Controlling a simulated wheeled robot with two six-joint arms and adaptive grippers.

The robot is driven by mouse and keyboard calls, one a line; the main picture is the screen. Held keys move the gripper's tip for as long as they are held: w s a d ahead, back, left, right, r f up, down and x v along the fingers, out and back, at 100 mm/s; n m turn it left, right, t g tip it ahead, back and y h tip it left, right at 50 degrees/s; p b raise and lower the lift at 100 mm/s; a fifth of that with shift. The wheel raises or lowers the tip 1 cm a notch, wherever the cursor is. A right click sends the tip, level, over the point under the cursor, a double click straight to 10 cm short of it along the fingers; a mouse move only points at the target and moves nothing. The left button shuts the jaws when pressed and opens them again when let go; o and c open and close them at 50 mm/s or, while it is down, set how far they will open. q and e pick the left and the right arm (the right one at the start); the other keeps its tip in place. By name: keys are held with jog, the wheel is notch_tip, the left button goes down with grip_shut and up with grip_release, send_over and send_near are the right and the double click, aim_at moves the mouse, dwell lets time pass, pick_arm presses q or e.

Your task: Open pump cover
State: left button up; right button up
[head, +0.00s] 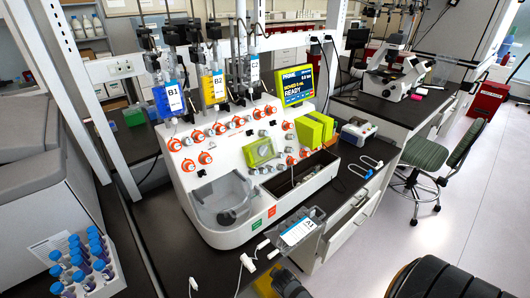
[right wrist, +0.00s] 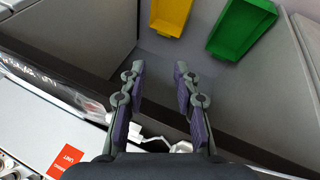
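The white cell processor (head: 235,149) stands on the dark bench in the head view. On its front is a lime-green pump unit with a clear cover (head: 262,152); the cover looks closed, though it is small here. A lime-green block (head: 309,132) sits to its right. In the right wrist view, my right gripper (right wrist: 160,70) is open, with purple-padded fingers apart and nothing between them. It is above a dark edge near a red label (right wrist: 63,160), away from the pump cover, which is not in that view. My left gripper is not in view.
A clear round basin (head: 222,198) is at the processor's lower left. Hanging bags (head: 168,100) and a lit screen (head: 295,85) rise above it. The right wrist view shows yellow (right wrist: 171,15) and green (right wrist: 243,27) bins.

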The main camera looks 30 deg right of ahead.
pick_arm(q)
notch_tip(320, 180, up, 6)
jog(key=p, duration=0.5)
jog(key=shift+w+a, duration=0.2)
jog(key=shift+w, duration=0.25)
pick_arm(e)
jog(key=w+d+r+n+t+h, duration=0.2)
jog(key=w+r, duration=0.5)
jog(key=r, duration=0.5)
jog(key=w+d+r+n+t+h, duration=0.2)
jog(key=w+r, duration=0.5)
jog(key=r, duration=0.6)
jog(key=w+d+r+n+t+h, duration=0.3)
jog(key=w+r, duration=0.5)
jog(key=r, duration=0.4)
jog(key=shift+r+n+t, duration=0.2)
jog(key=shift+n+t, duration=0.2)
jog(key=shift+n, duration=0.2)
